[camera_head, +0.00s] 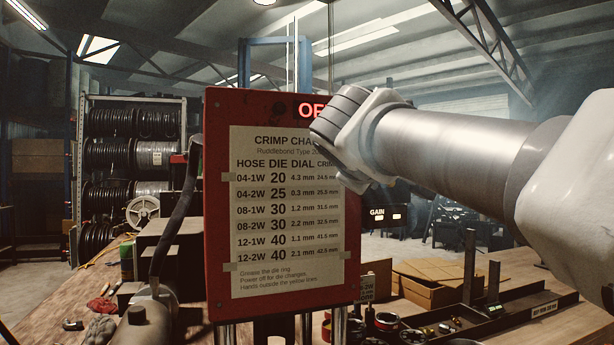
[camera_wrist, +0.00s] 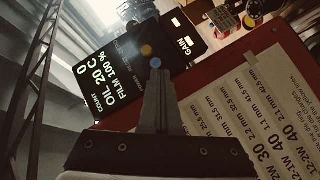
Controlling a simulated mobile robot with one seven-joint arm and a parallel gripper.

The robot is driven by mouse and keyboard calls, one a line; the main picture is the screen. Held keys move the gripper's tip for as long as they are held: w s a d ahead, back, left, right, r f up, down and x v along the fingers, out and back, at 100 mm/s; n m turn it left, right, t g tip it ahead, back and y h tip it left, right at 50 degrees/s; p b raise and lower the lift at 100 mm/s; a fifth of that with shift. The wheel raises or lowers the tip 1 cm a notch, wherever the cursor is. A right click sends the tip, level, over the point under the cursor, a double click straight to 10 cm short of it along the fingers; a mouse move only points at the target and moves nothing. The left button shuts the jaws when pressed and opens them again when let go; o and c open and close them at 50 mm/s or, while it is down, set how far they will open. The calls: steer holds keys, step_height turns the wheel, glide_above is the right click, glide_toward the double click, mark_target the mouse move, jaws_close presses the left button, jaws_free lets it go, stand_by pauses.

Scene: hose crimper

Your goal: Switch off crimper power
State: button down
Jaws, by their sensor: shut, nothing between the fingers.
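The crimper is a red panel (camera_head: 216,230) with a paper crimp chart (camera_head: 285,210) taped to its front. My gripper (camera_head: 332,122) is at the panel's upper right corner. I cannot make out the power switch.
A black "GAIN" box (camera_head: 385,216) with two lit buttons is right of the panel. A dark hose (camera_head: 178,215) hangs along its left. The wooden bench holds cardboard boxes (camera_head: 430,283) and a black tray (camera_head: 500,318). Hose reels (camera_head: 125,155) stand on shelves behind.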

steer(key=shift+f+m+t+b, duration=0.3)
steer(key=shift+f+t+b, duration=0.15)
steer(key=shift+b, duration=1.2)
steer(key=shift+r+p, duration=0.2)
steer(key=shift+p, duration=0.1)
steer(key=shift+r, duration=0.1)
